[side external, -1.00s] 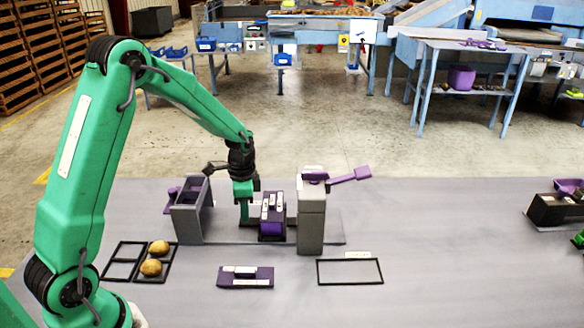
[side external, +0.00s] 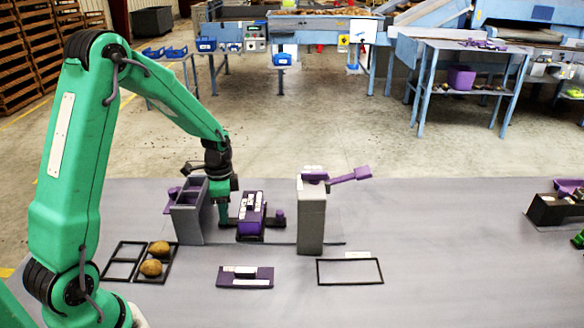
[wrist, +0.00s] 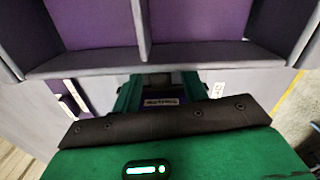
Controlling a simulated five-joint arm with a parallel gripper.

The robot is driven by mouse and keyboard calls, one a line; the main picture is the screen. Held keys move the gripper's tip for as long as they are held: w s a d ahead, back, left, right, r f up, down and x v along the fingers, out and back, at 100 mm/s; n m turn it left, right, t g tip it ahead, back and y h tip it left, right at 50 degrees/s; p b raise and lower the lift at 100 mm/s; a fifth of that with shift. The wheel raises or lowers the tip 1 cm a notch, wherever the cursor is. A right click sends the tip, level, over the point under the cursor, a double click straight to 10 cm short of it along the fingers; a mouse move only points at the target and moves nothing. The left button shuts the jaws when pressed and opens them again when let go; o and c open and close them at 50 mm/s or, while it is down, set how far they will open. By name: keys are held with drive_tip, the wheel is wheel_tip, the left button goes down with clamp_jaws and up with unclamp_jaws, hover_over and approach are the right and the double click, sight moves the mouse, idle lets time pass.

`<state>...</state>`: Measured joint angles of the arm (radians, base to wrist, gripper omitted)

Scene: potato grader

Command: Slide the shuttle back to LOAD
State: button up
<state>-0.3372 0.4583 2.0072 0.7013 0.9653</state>
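The shuttle (side external: 251,216) is a purple block with pale labels on top. It stands on the grey track (side external: 275,238) between a grey two-slot housing (side external: 189,222) on the left and a grey post (side external: 312,218) on the right. A purple knob (side external: 280,217) rises at its right end. My gripper (side external: 224,220) is down at the shuttle's left end, close to the housing, and appears shut on it there. The grip is partly hidden. In the wrist view my green fingers (wrist: 163,92) stand beneath the housing's edge (wrist: 175,57). I cannot read a LOAD mark.
A black-framed tray (side external: 171,268) with two potatoes lies front left, beside an empty frame (side external: 122,262). A purple plate (side external: 245,278) lies in front of the track. Another empty black frame (side external: 350,284) is front right. A purple lever (side external: 348,176) projects from the post. The table's right middle is clear.

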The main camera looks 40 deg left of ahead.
drive_tip(key=shift+r, duration=0.1)
wheel_tip(320, 180, up, 7)
drive_tip(key=shift+w+r, duration=0.1)
drive_tip(key=shift+r, duration=0.2)
idle(0.4)
drive_tip(key=shift+r, duration=0.15)
drive_tip(key=shift+d+r, duration=0.2)
drive_tip(key=shift+r, duration=0.05)
drive_tip(key=s+d+r+n+t, duration=0.6)
drive_tip(key=s+d+r, duration=0.7)
drive_tip(key=s, duration=0.3)
drive_tip(key=shift+n, duration=0.6)
drive_tip(key=shift+s, duration=0.1)
idle(1.0)
